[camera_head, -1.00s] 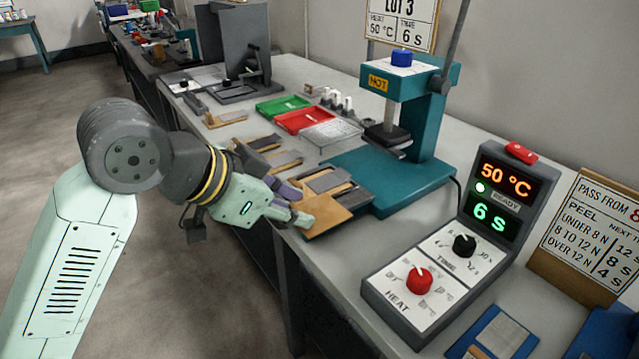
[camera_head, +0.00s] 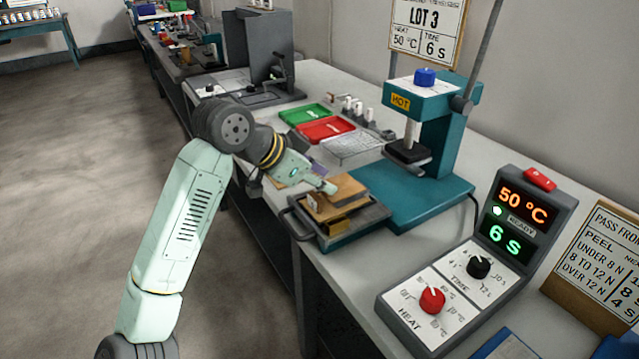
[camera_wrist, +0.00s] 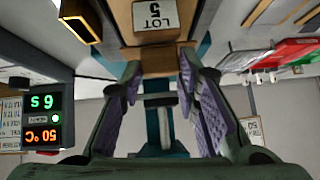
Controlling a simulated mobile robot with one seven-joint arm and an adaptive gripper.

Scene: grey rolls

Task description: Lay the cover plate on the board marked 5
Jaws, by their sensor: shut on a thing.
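The tan cover plate (camera_head: 348,188) is in my gripper (camera_head: 327,186), pinched at its near end. In the head view it is over the grey-rimmed press tray. In the wrist view the purple-padded fingers (camera_wrist: 160,95) stand on both sides of a brown edge (camera_wrist: 158,62). A tan board with a white LOT 5 label (camera_wrist: 155,16) shows upside down at the top of that view. In the head view the board (camera_head: 318,211) is mostly hidden under the plate. I cannot tell whether plate and board touch.
The tray (camera_head: 355,228) lies before the teal press (camera_head: 440,150), whose dark head is raised. The control box (camera_head: 470,260) reads 50 °C, 6 S, at the front right.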

